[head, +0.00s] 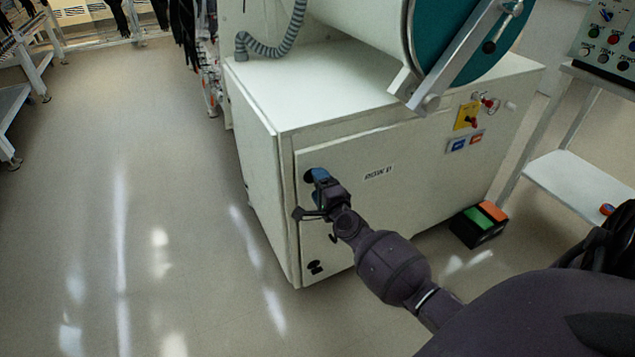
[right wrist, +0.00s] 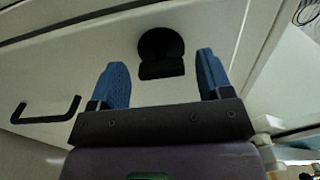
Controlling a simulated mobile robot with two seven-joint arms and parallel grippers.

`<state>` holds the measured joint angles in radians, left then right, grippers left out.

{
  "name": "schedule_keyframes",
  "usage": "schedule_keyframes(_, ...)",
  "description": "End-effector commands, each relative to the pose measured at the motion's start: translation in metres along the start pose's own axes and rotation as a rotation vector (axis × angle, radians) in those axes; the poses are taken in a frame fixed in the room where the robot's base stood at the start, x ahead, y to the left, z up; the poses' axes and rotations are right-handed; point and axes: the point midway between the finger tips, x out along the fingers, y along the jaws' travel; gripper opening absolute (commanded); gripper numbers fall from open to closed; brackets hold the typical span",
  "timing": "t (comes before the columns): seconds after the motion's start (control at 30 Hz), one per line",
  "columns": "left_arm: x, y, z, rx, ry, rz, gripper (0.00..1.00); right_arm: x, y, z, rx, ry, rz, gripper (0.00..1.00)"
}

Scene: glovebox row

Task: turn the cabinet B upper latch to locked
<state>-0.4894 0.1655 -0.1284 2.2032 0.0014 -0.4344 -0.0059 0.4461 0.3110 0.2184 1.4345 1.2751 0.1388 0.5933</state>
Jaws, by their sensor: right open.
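The cabinet (head: 400,185) is a white box with a front door. Its upper latch, a black round knob with a flat grip (right wrist: 161,53), is near the door's upper left corner. In the head view only a dark edge of this latch (head: 308,177) shows beside the fingers. My right gripper (head: 321,178) is at the latch. In the right wrist view its two blue fingers (right wrist: 162,62) are open, one on each side of the latch, with visible gaps. I cannot tell whether the latch is locked. My left gripper is not in view.
A lower black latch (head: 315,267) is at the door's bottom left. A black bar handle (right wrist: 45,110) shows in the right wrist view. A yellow switch plate (head: 466,115) is at the cabinet's right. A pedal box (head: 478,225) stands on the floor. Floor at left is clear.

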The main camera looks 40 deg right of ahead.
Motion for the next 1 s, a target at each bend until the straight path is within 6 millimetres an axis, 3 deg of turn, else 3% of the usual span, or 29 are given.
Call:
schedule_keyframes(0.5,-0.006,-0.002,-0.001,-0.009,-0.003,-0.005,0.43,-0.080,-0.002,0.000,0.001,0.000,-0.002,0.72)
schedule_keyframes(0.7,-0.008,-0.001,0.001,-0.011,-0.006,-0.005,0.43,-0.092,-0.001,0.001,0.001,-0.001,-0.001,0.72)
schedule_keyframes(1.0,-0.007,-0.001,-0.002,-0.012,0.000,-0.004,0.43,-0.094,-0.001,0.001,0.001,-0.001,-0.001,0.72)
